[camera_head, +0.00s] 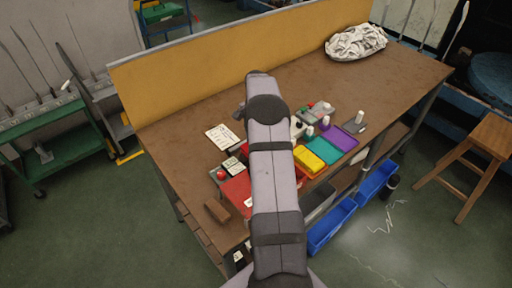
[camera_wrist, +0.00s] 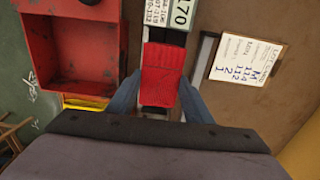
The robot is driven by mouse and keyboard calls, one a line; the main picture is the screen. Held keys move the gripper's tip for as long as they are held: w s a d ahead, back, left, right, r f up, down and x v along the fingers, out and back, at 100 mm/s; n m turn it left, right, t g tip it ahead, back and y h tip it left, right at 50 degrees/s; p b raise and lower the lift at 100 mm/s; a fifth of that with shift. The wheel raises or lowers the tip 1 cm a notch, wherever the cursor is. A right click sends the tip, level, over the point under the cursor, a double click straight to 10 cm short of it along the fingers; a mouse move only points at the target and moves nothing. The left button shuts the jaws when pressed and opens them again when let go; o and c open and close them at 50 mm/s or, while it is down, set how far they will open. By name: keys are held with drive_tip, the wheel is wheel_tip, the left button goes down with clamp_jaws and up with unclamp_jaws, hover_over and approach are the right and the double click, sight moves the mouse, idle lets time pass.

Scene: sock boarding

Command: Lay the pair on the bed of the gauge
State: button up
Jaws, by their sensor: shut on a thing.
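A red knitted pair (camera_wrist: 165,72) sits between the blue fingers of my gripper (camera_wrist: 162,88) in the wrist view. My gripper is shut on it. The gauge (camera_wrist: 180,16), with a plate reading 170 and a number list beside it, runs behind the pair. The pair covers part of the gauge's dark bed, and I cannot tell whether it touches it. In the head view the gauge's plate (camera_head: 232,165) shows just left of my arm, which hides the gripper and the pair.
An open red bin (camera_wrist: 80,48) stands left of the gauge, with a yellow edge near it. A written card (camera_wrist: 248,58) lies to the right. Yellow (camera_head: 308,160), teal and purple items and small white bottles stand right of my arm. A white cloth bundle (camera_head: 355,42) lies at the far end.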

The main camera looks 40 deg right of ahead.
drive_tip(key=shift+f+p, duration=0.6)
drive_tip(key=shift+f, duration=1.25)
drive_tip(key=shift+f, duration=0.15)
drive_tip(key=o, duration=1)
drive_tip(key=shift+o, duration=0.2)
wheel_tip(320, 180, up, 12)
drive_tip(key=b, duration=0.3)
drive_tip(key=shift+r, duration=0.2)
drive_tip(key=shift+a, duration=0.1)
